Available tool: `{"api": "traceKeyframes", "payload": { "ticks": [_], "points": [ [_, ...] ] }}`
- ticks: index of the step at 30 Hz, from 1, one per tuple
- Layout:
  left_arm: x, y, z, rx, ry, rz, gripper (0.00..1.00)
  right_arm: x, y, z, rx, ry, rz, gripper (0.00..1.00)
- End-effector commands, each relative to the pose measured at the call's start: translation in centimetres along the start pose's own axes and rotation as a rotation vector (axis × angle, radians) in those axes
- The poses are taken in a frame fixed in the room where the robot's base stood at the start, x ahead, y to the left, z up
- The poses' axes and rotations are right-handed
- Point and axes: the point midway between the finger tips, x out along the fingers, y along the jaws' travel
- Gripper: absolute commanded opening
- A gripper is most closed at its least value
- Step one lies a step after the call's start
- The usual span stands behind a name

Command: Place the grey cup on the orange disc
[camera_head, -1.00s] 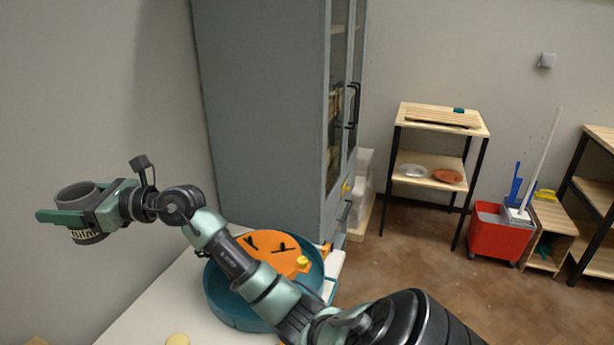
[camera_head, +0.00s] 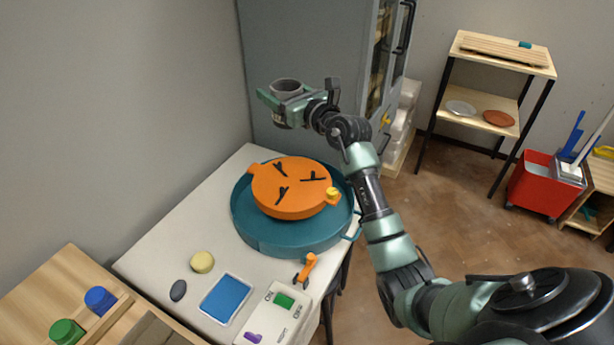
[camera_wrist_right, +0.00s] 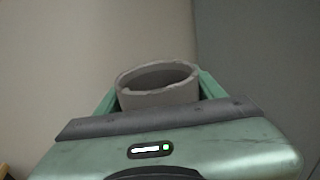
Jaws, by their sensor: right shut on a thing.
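The grey cup (camera_head: 286,86) is upright between the fingers of my right gripper (camera_head: 280,98), which is shut on it. In the right wrist view the cup (camera_wrist_right: 158,84) shows its open rim and looks empty as far as I can see inside. The orange disc (camera_head: 285,200) lies in a round teal basin (camera_head: 262,232) on a pale table. It has several dark marks on top and a yellow knob at its right edge. The gripper and cup are held above and behind the disc, apart from it. My left gripper is not in view.
A grey cabinet (camera_head: 300,40) stands behind. Blank wall is at left.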

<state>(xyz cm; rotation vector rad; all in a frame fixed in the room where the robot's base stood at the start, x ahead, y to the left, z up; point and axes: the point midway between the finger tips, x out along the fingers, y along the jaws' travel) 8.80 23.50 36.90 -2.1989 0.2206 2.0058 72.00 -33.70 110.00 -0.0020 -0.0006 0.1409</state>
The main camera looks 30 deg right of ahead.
Motion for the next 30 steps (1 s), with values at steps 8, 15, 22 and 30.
{"api": "traceKeyframes", "payload": {
  "ticks": [8,15,22,30],
  "points": [
    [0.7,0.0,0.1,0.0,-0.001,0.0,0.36,0.0,-0.1,-5.9,0.001,0.006,-0.002,0.15],
    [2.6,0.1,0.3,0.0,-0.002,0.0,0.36,0.0,-0.1,-12.4,0.0,0.004,-0.003,0.15],
    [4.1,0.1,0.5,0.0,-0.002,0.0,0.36,0.0,0.0,-15.6,0.0,-0.001,-0.002,0.15],
    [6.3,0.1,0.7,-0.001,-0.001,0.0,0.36,0.0,0.0,-19.2,0.0,0.0,-0.002,0.15]
  ]
}}
